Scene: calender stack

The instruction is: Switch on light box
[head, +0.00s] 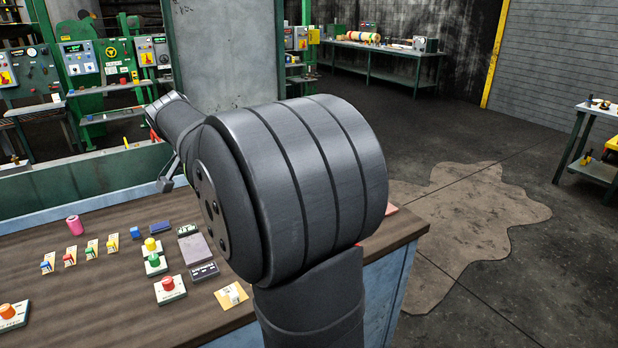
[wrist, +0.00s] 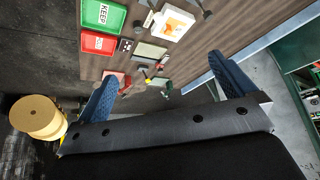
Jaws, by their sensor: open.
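In the wrist view, a white box (wrist: 172,24) with an orange patch on top lies on the wooden bench at the upper middle. It may be the light box, but I cannot be sure. Its switch is too small to tell. My gripper (wrist: 163,86) is open and empty, with its two blue fingers wide apart above the bench. The white box is beyond the fingertips, apart from them. In the head view my arm covers the middle of the bench, and I cannot make out the light box there.
A green KEEP tray (wrist: 104,14) and a red tray (wrist: 99,43) lie left of the white box. Small tools (wrist: 152,76) lie nearer the fingers. Several coloured knobs and buttons, including a red one (head: 168,284), stand on the bench (head: 110,310). Tan rolls (wrist: 38,115) are at left.

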